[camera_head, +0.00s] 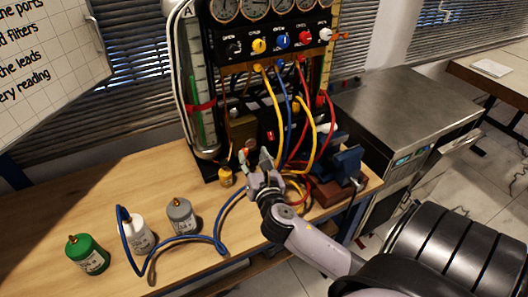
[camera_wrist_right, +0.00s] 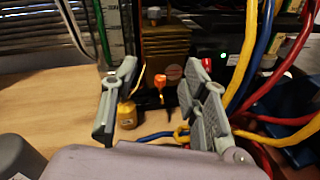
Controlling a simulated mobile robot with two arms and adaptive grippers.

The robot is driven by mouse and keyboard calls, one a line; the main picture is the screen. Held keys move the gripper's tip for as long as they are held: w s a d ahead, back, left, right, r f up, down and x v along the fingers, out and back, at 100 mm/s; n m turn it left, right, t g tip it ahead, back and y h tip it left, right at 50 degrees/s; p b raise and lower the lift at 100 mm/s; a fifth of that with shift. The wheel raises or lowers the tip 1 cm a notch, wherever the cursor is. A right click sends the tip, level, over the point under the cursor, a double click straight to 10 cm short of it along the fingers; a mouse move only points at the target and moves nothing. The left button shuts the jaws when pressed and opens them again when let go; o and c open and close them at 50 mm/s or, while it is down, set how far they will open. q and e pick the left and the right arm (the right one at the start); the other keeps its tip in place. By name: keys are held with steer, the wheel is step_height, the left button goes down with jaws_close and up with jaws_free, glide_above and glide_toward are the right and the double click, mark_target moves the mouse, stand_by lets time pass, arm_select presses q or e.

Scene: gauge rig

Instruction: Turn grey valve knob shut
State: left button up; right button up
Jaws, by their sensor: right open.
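A gauge rig (camera_head: 270,60) stands at the back of the wooden bench, with a row of knobs under its round gauges. The knobs show as dark, yellow (camera_head: 258,45), blue (camera_head: 283,41), red (camera_head: 305,37) and a pale white or light grey one (camera_head: 325,34) at the right end. I cannot tell for sure which is the grey valve knob. My right gripper (camera_head: 262,160) is open and empty, low in front of the rig and well below the knobs. In the right wrist view its two fingers (camera_wrist_right: 160,85) stand apart, with a small orange-topped part (camera_wrist_right: 160,82) beyond them. My left gripper is not in view.
Yellow, blue and red hoses (camera_head: 275,100) hang from the panel close to my right gripper. Green (camera_head: 88,254), white (camera_head: 138,235) and grey (camera_head: 181,216) bottles stand at left on the bench. A blue vise (camera_head: 347,162) is at right. A small yellow item (camera_wrist_right: 127,113) stands near the gripper.

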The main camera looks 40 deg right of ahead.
steer(key=s+a+f+m+g, duration=0.1)
steer(key=s+f+m+g, duration=0.1)
steer(key=f+m, duration=0.1)
steer(key=s+a+f+m+g+y, duration=0.1)
steer(key=s+f+m, duration=0.2)
steer(key=f+m, duration=0.1)
steer(key=s+a+f+m+g, duration=0.1)
steer(key=s+f+m+g, duration=0.1)
steer(key=s+f+m, duration=0.1)
steer(key=shift+a+f+m+g+y, duration=0.1)
steer(key=shift+f+m+g+y, duration=0.1)
steer(key=shift+f+m, duration=0.35)
steer(key=shift+a+f+m+g+y, duration=0.1)
steer(key=shift+f+m+y, duration=0.1)
steer(key=shift+m, duration=0.65)
steer(key=shift+s+a+f+m+g+y, duration=0.35)
steer(key=shift+s+f+m, duration=0.15)
steer(key=shift+m, duration=0.2)
